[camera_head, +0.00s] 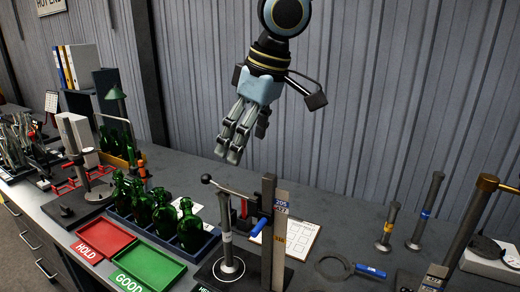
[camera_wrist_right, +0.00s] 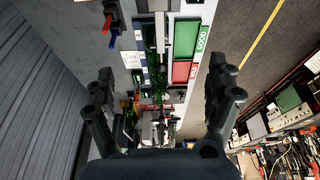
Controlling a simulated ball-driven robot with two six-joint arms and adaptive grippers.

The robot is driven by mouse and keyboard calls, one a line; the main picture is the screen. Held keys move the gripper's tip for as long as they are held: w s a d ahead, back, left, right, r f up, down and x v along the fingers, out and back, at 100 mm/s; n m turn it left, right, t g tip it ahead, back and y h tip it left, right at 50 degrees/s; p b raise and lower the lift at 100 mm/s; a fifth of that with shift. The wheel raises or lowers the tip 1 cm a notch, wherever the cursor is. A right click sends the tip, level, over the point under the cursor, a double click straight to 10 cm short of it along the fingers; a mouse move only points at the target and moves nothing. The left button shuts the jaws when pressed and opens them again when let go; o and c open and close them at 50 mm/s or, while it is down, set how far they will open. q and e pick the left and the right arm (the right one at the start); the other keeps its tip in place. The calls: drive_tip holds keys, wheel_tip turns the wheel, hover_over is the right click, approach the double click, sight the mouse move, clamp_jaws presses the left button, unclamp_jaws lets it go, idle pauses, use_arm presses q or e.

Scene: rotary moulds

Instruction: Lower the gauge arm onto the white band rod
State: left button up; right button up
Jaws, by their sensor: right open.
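A blue handle (camera_head: 258,227) sticks out by the post. My right gripper (camera_head: 243,145) hangs above and behind the knob, apart from it, open and empty. Its spread fingers also show in the right wrist view (camera_wrist_right: 165,92). My left gripper is out of view.
Green bottles (camera_head: 165,215) stand in a rack left of the stand. Red (camera_head: 103,238) and green (camera_head: 148,268) trays lie in front. A yellow-banded rod (camera_head: 388,228), a blue-banded rod (camera_head: 426,212) and a blue-handled magnifier (camera_head: 350,268) are at right. Air around my right gripper is clear.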

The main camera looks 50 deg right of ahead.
wheel_tip(320, 180, up, 6)
drive_tip(key=shift+r+p, duration=0.25)
drive_tip(key=shift+p, duration=0.2)
idle(0.7)
